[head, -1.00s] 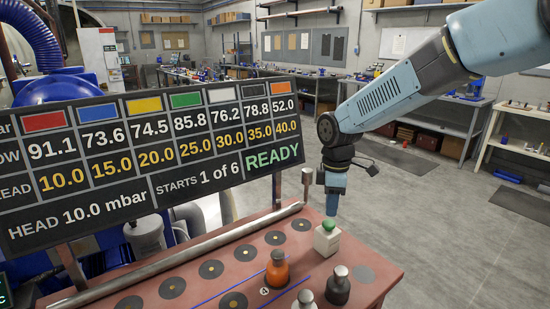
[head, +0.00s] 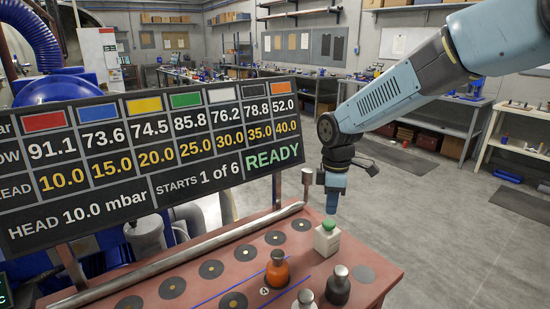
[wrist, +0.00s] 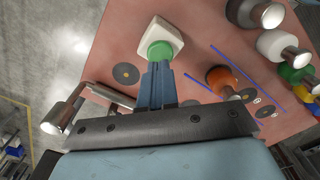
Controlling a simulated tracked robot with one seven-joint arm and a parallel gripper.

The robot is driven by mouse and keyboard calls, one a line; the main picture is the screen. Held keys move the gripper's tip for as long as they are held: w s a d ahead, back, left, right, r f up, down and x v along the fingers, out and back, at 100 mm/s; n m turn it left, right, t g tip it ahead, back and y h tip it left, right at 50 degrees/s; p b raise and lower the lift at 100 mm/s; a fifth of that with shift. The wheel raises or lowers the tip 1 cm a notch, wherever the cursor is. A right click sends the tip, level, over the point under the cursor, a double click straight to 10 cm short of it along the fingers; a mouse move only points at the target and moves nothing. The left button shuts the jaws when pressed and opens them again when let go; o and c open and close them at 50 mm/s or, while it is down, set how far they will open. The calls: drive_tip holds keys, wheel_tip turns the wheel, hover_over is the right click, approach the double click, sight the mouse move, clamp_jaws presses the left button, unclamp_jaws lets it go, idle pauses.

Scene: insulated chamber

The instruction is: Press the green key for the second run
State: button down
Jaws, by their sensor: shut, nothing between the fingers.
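The green key (head: 328,226) is a round green button on a white block, standing near the far right corner of the reddish table. My gripper (head: 332,212) is shut and empty, pointing down just above the green key. In the wrist view the green key (wrist: 160,51) sits right at the tips of my shut fingers (wrist: 158,66); I cannot tell whether they touch it. The display board (head: 150,160) reads "READY", "STARTS 1 of 6" and "HEAD 10.0 mbar".
On the reddish table (head: 225,268) stand an orange weight (head: 277,272), a black weight (head: 338,288) and a white one (head: 304,300) with metal knobs. A metal rail (head: 180,260) and several dark discs lie behind them. Workbenches line the room's back.

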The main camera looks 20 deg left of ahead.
sight(329, 223)
drive_tip(key=shift+f, duration=1.95)
drive_tip(key=shift+r, duration=2)
drive_tip(key=shift+c, duration=1.2)
unclamp_jaws()
drive_tip(key=s+d, duration=0.4)
drive_tip(key=d, duration=0.7)
drive_tip(key=shift+d, duration=0.25)
drive_tip(key=shift+s, duration=0.1)
